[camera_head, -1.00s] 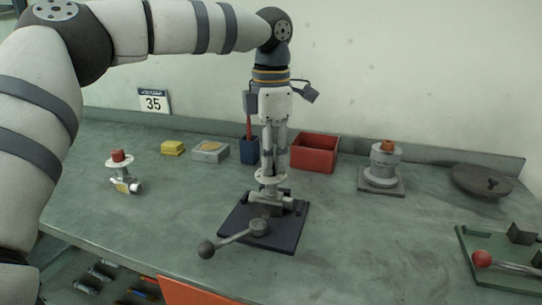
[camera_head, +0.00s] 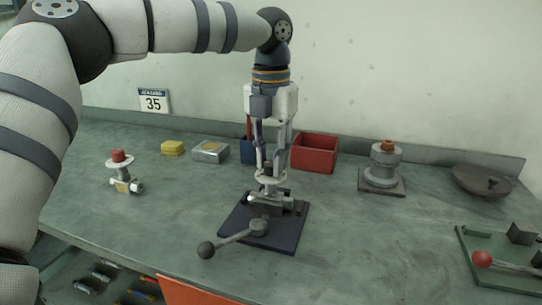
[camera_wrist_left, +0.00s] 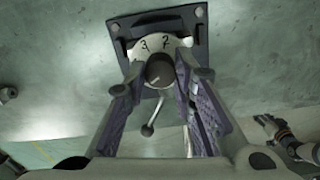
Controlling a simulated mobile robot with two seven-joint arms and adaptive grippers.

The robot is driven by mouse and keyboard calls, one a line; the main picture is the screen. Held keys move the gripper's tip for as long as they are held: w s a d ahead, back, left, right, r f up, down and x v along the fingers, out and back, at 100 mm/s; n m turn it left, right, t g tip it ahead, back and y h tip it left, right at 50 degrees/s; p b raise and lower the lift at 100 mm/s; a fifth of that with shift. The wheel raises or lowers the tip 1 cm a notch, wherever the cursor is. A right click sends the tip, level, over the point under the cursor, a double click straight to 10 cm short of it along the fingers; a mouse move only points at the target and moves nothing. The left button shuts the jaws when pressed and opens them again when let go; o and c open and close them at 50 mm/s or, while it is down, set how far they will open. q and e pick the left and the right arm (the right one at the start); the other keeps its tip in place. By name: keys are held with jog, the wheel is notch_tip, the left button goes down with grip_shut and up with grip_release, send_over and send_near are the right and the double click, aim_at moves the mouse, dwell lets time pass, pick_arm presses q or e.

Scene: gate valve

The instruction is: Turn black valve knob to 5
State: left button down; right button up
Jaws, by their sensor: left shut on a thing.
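The valve stands on a dark base plate (camera_head: 272,240) in the middle of the bench; its plate (camera_wrist_left: 190,20) is at the top of the wrist view. A pale numbered dial (camera_head: 270,180) sits on top. In the wrist view the dial (camera_wrist_left: 150,44) shows a 3 and another figure, partly covered. The round black knob (camera_wrist_left: 160,72) rises from the dial's centre. My left gripper (camera_head: 268,170) points straight down over it, shut on the knob, one finger on each side; it also shows in the wrist view (camera_wrist_left: 160,80).
A lever with a black ball (camera_head: 206,249) reaches toward the front left of the valve. A red-capped valve (camera_head: 122,172) stands left. A red bin (camera_head: 315,152) and a blue holder (camera_head: 248,150) stand behind. A flanged fitting (camera_head: 382,168) and a red-ball lever (camera_head: 482,259) are right.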

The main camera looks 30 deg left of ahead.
aim_at(271, 162)
pick_arm(q)
jog(key=shift+n, duration=0.5)
jog(key=c, duration=1.3)
grip_release()
jog(key=shift+c, duration=0.2)
notch_tip(271, 162, up, 12)
